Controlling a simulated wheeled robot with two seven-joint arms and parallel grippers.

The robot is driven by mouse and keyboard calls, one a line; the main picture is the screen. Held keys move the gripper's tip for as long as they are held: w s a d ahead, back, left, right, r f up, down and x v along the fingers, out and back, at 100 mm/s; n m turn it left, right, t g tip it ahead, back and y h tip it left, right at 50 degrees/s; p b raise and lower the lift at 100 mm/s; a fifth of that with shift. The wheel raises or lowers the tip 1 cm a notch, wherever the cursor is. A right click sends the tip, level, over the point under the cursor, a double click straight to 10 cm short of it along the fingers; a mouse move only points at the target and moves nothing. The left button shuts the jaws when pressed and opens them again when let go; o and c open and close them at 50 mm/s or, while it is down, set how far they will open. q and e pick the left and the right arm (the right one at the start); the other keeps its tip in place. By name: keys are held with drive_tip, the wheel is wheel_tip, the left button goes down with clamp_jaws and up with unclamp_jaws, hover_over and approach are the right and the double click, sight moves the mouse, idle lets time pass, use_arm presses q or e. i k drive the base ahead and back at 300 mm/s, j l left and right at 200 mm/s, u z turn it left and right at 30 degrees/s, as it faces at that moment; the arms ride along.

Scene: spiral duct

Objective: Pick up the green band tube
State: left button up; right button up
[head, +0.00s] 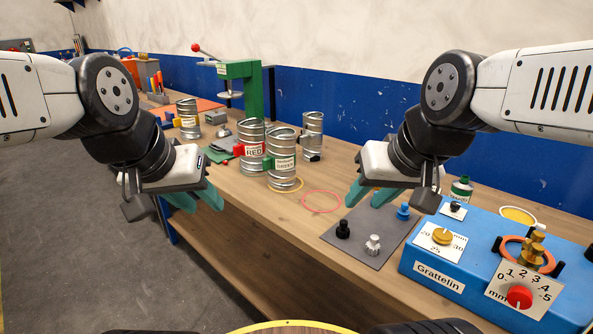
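The green band tube (281,176), a ribbed silver metal tube with a label reading GREEN and a green tab at its left, stands upright on the wooden workbench (245,205). My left gripper (197,199) is left of it, in front of the bench's front edge, with its teal fingers apart and nothing between them. My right gripper (370,194) is right of the tube, above the bench, also with teal fingers apart and empty. Neither gripper touches the tube.
The red-labelled tube (250,136) stands close behind left, and another silver tube (312,124) behind right. A yellow-banded tube (187,126) and green press (240,82) are farther back. A pink ring (321,201), grey mat (350,249) and blue Grattelin box (430,253) lie right.

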sight(280, 161)
drive_tip(key=i+j, duration=0.2)
drive_tip(key=i+j+z, duration=0.15)
drive_tip(key=j, duration=0.3)
drive_tip(key=i+j, duration=0.2)
drive_tip(key=j, duration=0.15)
drive_tip(key=i+j+z, duration=0.15)
drive_tip(key=i+j, duration=0.2)
drive_tip(key=j, duration=0.35)
drive_tip(key=i+l+z, duration=0.05)
